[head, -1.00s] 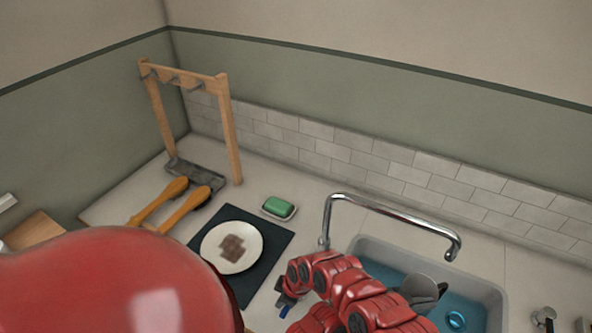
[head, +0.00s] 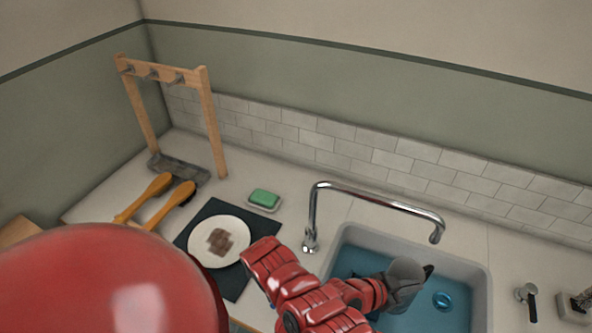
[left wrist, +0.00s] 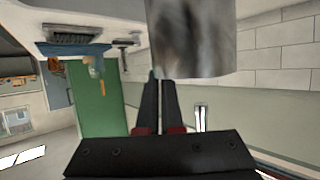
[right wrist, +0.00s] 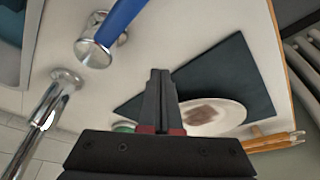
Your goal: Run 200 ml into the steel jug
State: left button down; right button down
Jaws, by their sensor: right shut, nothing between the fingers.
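The steel jug (head: 405,278) shows as a grey rounded shape in the sink, a little left of and below the spout end (head: 437,234). No stream of water shows there, and the jug's inside is hidden. In the left wrist view my left gripper (left wrist: 160,82) is closed to a thin gap at the mottled steel jug (left wrist: 190,38). My right gripper (right wrist: 160,75) is shut and empty in the right wrist view. A blue-handled tap lever (right wrist: 122,18) stands on a chrome base to its upper left, apart from the fingers. My red arm links hide that lever in the head view.
The sink (head: 478,290) holds blue water and a blue ring (head: 441,300). Left of it are a plate (head: 233,252) with a brown stain on a dark mat, green soap (head: 264,198), two orange-handled brushes (head: 150,200) and a wooden rack (head: 212,120). A small fitting (head: 527,294) stands right of the sink.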

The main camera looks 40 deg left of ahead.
pick_arm(q)
jog(key=shift+r, duration=0.1)
pick_arm(e)
jog(key=shift+w+a+r, duration=0.2)
jog(key=shift+w+a, duration=0.1)
jog(key=shift+a, duration=0.15)
jog(key=shift+w+a+f, duration=0.2)
jog(key=shift+w+a, duration=0.2)
jog(key=shift+a, duration=0.15)
jog(key=shift+w+a+r, duration=0.1)
jog(key=shift+w+a, duration=0.1)
jog(key=shift+a, duration=0.05)
pick_arm(q)
jog(key=shift+w, duration=0.1)
pick_arm(e)
jog(key=shift+w+r, duration=0.15)
jog(key=shift+r, duration=0.05)
jog(key=shift+v, duration=1.2)
jog(key=v, duration=0.7)
jog(key=w+a+r+n+t+y, duration=0.1)
jog(key=w+a+r+y, duration=0.2)
jog(key=w+r, duration=0.4)
jog(key=w+a+r+n+t+y, duration=0.2)
jog(key=w+a+r, duration=0.1)
jog(key=w+r, duration=0.4)
jog(key=shift+w+a+r+y, duration=0.35)
jog(key=shift+w+r+y, duration=0.05)
jog(key=shift+w, duration=0.55)
